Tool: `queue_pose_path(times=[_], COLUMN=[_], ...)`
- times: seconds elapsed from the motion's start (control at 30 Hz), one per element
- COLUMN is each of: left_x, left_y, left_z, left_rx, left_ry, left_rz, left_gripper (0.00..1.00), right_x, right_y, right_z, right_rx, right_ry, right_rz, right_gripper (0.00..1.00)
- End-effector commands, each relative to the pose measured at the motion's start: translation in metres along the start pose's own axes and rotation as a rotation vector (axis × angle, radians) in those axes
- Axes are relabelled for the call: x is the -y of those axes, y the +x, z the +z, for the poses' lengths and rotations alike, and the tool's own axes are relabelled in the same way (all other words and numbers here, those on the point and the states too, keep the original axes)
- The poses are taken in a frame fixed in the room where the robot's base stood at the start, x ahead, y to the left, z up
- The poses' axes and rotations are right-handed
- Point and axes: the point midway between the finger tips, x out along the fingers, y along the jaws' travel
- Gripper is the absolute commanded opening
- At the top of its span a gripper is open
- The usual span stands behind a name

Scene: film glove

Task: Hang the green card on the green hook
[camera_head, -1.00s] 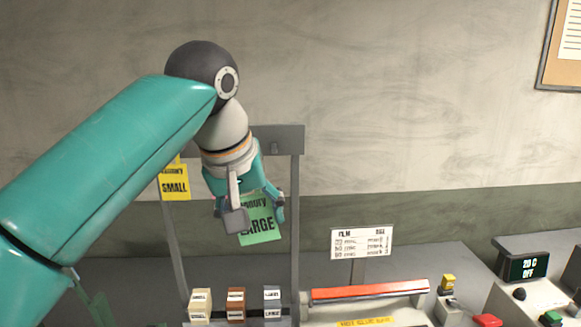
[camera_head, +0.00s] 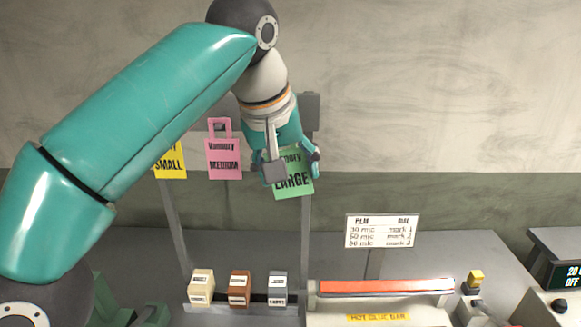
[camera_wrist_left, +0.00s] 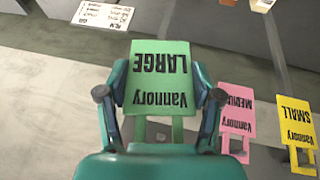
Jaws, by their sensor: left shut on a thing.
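The green card (camera_head: 294,182), printed "Vannory LARGE", is in my left gripper (camera_head: 294,168), at the right end of the hanging rack (camera_head: 308,110). In the left wrist view the gripper (camera_wrist_left: 158,95) has a finger at each side of the green card (camera_wrist_left: 160,78), whose narrower tab points back toward the palm. The gripper and wrist cover the rack there, so the green hook is hidden. I cannot tell whether the card touches it.
A pink MEDIUM card (camera_head: 224,158) and a yellow SMALL card (camera_head: 171,162) hang left of the gripper. Below stand several labelled blocks (camera_head: 239,286) and a hot glue bar machine (camera_head: 380,302). A film sign (camera_head: 381,230) stands right of the rack.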

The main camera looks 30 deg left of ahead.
Motion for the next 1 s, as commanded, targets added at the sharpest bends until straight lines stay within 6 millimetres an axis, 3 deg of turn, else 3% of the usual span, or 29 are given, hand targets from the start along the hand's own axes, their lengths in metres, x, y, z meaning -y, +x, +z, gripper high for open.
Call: queue_pose_path(times=[1.0], left_x=[0.003], left_y=[0.027], left_z=[-0.055], left_rx=[0.001], left_ry=[-0.006], left_rz=[-0.003], left_gripper=[0.49], right_x=[0.009], right_y=[-0.023], right_z=[0.000], right_rx=[-0.001], right_ry=[0.000], right_rz=[0.000], right_gripper=[0.87])
